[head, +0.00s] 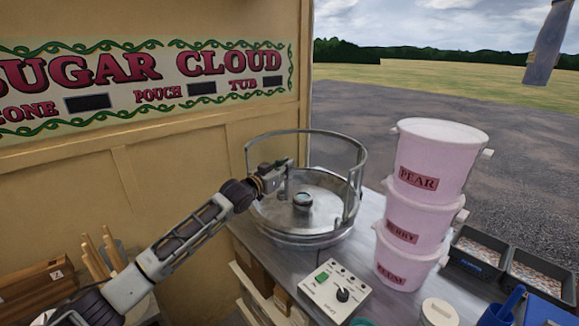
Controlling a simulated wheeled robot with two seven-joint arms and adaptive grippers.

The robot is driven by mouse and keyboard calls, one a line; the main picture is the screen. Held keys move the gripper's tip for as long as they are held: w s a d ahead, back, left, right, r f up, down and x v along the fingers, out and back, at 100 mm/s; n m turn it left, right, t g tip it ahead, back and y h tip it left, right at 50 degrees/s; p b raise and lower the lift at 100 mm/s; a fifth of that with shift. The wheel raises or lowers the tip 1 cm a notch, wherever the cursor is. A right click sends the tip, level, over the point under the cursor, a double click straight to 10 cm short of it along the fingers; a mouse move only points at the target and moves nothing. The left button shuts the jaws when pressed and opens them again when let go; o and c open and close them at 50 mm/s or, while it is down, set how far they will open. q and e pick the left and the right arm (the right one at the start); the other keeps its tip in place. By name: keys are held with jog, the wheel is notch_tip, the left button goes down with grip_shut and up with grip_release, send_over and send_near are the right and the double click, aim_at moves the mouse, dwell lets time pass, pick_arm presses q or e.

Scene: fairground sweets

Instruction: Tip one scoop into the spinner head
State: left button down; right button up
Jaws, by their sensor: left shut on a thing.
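The spinner is a round metal bowl (300,236) with a raised clear guard and a rim ring, standing on the counter. Its spinner head (302,201) is a small round piece at the bowl's middle. My left gripper (276,176) reaches over the bowl's left side, left of the head and higher than it. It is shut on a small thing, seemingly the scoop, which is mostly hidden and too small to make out. Whether it holds sugar cannot be seen. My right gripper is not in view.
Pink tubs labelled PEAR (431,160), BERRY (416,222) and PLUM (404,262) are stacked right of the bowl. A control box (335,292) with a green button and dark knob sits in front. Dark trays (480,240) stand at right; wooden sticks (100,258) at left.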

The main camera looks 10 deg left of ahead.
pick_arm(q)
jog(key=d+r+b+v, duration=0.1)
jog(key=b+v, duration=0.1)
jog(key=v, duration=0.6)
jog(key=shift+s, duration=0.3)
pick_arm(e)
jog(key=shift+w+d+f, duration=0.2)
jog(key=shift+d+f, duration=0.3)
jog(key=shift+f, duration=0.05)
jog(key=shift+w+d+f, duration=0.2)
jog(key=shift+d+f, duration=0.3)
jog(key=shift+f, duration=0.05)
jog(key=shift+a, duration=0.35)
